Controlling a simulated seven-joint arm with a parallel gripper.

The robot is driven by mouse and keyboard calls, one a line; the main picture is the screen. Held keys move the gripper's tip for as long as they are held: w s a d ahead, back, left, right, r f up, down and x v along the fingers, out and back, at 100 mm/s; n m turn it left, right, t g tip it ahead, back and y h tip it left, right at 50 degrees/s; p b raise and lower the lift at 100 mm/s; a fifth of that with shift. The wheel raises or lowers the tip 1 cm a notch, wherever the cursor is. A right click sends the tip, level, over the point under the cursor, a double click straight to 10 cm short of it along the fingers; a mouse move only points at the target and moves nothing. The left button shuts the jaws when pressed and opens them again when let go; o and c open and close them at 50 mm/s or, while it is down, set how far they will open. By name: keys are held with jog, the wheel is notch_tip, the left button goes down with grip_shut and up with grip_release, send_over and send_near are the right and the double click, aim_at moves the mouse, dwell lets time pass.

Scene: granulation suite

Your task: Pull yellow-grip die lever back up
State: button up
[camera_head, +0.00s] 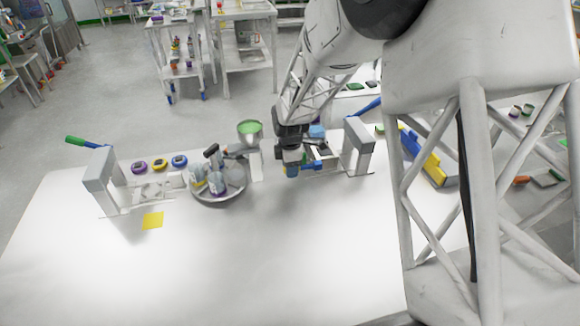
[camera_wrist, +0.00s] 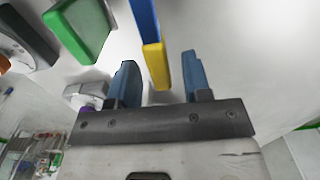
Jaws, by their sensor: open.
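The yellow-grip die lever shows in the wrist view as a blue bar (camera_wrist: 146,18) with a yellow grip (camera_wrist: 158,66) at its end. My gripper (camera_wrist: 159,74) is open, and its two blue fingers stand apart on either side of the yellow grip in that picture. Whether a finger touches the grip cannot be told. In the head view my gripper (camera_head: 290,170) is low over the table beside the right-hand press (camera_head: 357,148).
A green-ended block (camera_wrist: 84,36) lies left of the lever in the wrist view. On the white table (camera_head: 250,270) are a grey bowl (camera_head: 218,202) of parts, a green-topped cup (camera_head: 249,131), a left press (camera_head: 101,178) and a yellow square (camera_head: 153,220). The table's front is clear.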

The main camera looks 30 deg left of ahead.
jog(key=shift+c, duration=0.4)
grip_shut()
jog(key=shift+r, duration=0.15)
jog(key=shift+w+d+r+g+y, duration=0.15)
jog(key=shift+d+r+g+y, duration=0.05)
jog(key=shift+r+g+y, duration=0.35)
jog(key=shift+w+d+r+g+y, duration=0.15)
jog(key=shift+w+r+g+y, duration=0.05)
jog(key=shift+r+g+y, duration=0.3)
jog(key=shift+w+d+r+g+y, duration=0.15)
jog(key=shift+d+r+g+y, duration=0.05)
jog(key=shift+r+g+y, duration=0.35)
jog(key=shift+w+d+r+g+y, duration=0.45)
jog(key=shift+r+g+y, duration=0.2)
jog(key=shift+g+y, duration=0.15)
jog(key=shift+w+d+r+g+y, duration=0.4)
jog(key=shift+r+g+y, duration=0.25)
jog(key=shift+g+y, duration=0.15)
jog(key=shift+o, duration=0.4)
grip_release()
